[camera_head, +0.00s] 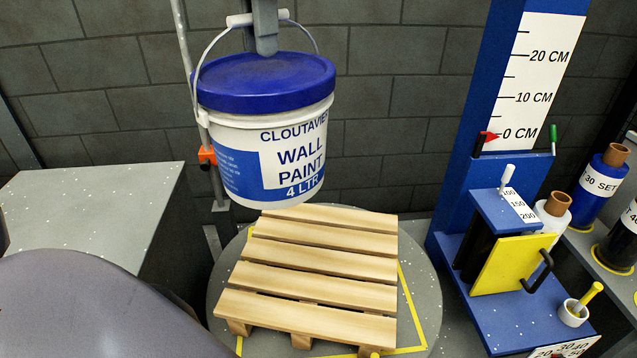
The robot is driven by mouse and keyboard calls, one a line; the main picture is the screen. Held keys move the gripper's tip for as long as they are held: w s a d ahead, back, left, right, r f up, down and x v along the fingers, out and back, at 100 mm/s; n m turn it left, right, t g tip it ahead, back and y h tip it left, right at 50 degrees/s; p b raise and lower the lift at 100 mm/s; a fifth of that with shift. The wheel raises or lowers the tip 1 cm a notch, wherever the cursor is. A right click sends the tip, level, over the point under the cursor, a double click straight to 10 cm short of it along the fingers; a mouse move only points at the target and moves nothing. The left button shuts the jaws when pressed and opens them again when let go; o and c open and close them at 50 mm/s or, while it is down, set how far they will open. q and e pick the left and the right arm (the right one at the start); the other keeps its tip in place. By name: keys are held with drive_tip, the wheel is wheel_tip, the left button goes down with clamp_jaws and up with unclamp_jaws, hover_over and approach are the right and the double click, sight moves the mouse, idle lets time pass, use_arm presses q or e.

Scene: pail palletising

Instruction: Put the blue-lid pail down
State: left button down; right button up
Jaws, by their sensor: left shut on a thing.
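The blue-lid pail (278,150), white with a "WALL PAINT 4 LTR" label, hangs nearly upright from its wire handle. My left gripper (265,20) comes in at the top edge and is shut on the grip of that handle. The pail's base shows just beyond the far left edge of the wooden pallet (310,285) in the picture. The gap in height between them is hard to judge. The pallet's slats are bare. My right gripper is not in view.
The pallet lies on a round grey turntable (424,300) with yellow marking lines. A blue post with a centimetre scale (540,75) and a blue stand with a yellow plate (510,262) stand to the right. A grey table (95,220) is at left. A block wall is behind.

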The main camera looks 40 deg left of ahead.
use_arm(q)
drive_tip(key=w+a+f+n+b, duration=0.1)
drive_tip(key=a+f+n+b, duration=0.1)
drive_tip(key=f, duration=0.4)
drive_tip(key=w+a+f+n+b, duration=0.2)
drive_tip(key=f+n+b, duration=0.1)
drive_tip(key=f, duration=0.3)
drive_tip(key=w+a+f+n+b, duration=0.1)
drive_tip(key=a+f+n+b, duration=0.1)
drive_tip(key=f, duration=0.5)
drive_tip(key=shift+w+a+n+b, duration=0.2)
drive_tip(key=shift+n+b, duration=0.2)
drive_tip(key=shift+b, duration=0.35)
wheel_tip(320, 180, down, 13)
drive_tip(key=b, duration=0.2)
drive_tip(key=c, duration=1.4)
unclamp_jaws()
drive_tip(key=shift+b, duration=0.3)
drive_tip(key=o, duration=0.4)
drive_tip(key=shift+c, duration=0.2)
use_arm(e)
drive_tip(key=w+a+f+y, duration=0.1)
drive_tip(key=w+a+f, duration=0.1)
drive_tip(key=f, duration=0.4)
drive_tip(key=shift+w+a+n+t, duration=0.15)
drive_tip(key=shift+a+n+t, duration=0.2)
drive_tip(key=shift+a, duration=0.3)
